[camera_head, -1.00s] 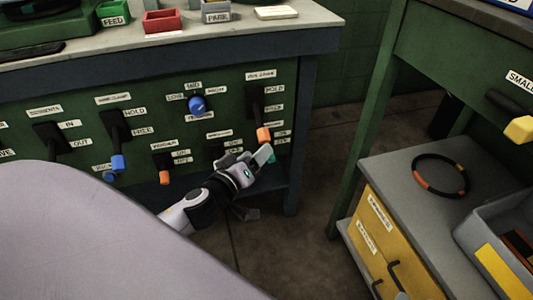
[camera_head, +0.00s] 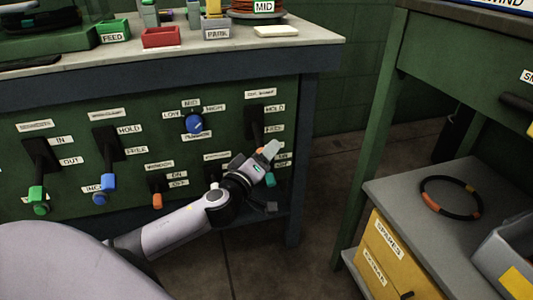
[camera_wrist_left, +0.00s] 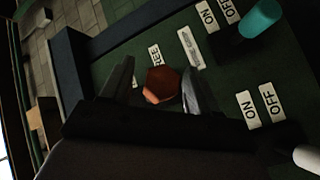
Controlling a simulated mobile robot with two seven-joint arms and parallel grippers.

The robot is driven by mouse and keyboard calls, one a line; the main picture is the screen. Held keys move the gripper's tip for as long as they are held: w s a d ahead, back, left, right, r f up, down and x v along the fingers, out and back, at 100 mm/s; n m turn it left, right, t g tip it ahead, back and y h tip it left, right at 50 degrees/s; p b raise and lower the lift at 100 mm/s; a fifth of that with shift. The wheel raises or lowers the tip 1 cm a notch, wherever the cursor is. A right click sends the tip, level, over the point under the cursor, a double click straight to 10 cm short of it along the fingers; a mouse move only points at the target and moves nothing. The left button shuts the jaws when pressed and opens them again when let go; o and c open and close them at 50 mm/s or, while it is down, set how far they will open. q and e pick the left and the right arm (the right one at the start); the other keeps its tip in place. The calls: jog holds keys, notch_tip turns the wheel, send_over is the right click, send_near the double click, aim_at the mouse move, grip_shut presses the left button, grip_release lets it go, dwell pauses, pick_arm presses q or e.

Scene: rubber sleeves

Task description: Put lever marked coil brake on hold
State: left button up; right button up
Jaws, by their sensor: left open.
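The lever at the panel's right (camera_head: 256,118) has HOLD (camera_head: 275,109) and FREE (camera_head: 273,128) labels beside it; the label above is too blurred to read surely. Its arm hangs down towards the FREE side, and its end is mostly hidden behind my left gripper (camera_head: 258,156) in the head view. In the left wrist view, the lever's orange handle (camera_wrist_left: 162,86) lies between the two open fingers of my left gripper (camera_wrist_left: 160,76), with a gap visible on the right finger's side. Contact cannot be told. My right gripper is out of view.
A teal switch (camera_head: 270,180) sits just below my left gripper. A blue knob (camera_head: 194,123) and blue-handled (camera_head: 101,198) and green-handled (camera_head: 38,194) levers are to the left. An orange switch (camera_head: 157,200) is low on the panel. The right-hand cabinet (camera_head: 385,250) stands apart.

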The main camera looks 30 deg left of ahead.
pick_arm(q)
jog(key=shift+w+a, duration=0.1)
jog(key=shift+w, duration=0.6)
